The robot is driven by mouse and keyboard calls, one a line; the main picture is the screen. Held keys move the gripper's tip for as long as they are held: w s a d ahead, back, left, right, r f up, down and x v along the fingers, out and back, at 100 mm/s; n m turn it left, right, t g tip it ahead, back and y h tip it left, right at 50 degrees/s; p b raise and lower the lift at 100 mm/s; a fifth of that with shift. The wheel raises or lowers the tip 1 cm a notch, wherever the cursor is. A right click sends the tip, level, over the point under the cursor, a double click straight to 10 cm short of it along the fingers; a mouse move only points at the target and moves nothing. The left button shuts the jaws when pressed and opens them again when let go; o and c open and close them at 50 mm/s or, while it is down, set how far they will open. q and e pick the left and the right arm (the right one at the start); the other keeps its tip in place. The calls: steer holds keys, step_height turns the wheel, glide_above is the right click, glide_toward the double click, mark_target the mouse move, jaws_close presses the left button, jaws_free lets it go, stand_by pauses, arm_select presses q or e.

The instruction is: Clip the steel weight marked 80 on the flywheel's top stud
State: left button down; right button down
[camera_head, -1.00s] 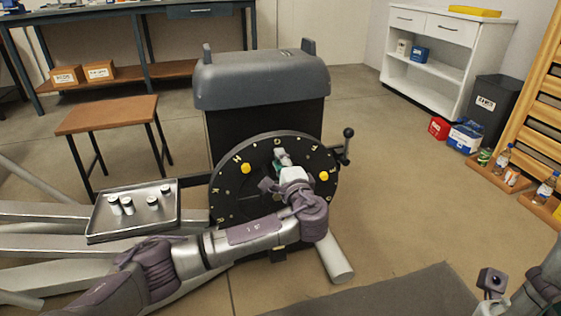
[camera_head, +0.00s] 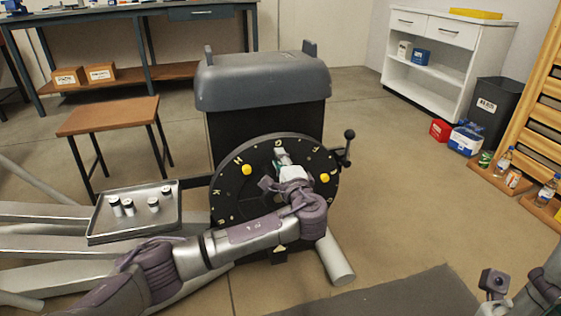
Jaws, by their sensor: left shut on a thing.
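The black flywheel (camera_head: 240,205) stands upright on the front of the grey machine, with pale letters and two yellow knobs on its face. My left gripper (camera_head: 281,156) is at the flywheel's upper middle, close to its face. It is shut on a small pale piece that looks like a steel weight; the hand hides most of it, and no marking is readable. The top stud cannot be made out. Several small steel weights (camera_head: 153,205) stand on the metal tray (camera_head: 108,237) at left; their marks are too small to read. Part of my right arm shows at bottom right; its fingers cannot be made out.
The grey machine hood (camera_head: 262,85) rises behind the flywheel. A crank handle (camera_head: 347,150) sticks out at its right. A brown stool (camera_head: 108,115) stands behind the tray. A dark mat (camera_head: 400,295) lies in front.

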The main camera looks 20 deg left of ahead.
arm_select(q)
steer(key=c, duration=0.8)
jaws_free()
steer(key=shift+c, duration=0.2)
steer(key=v, duration=1.2)
steer(key=shift+w, duration=0.1)
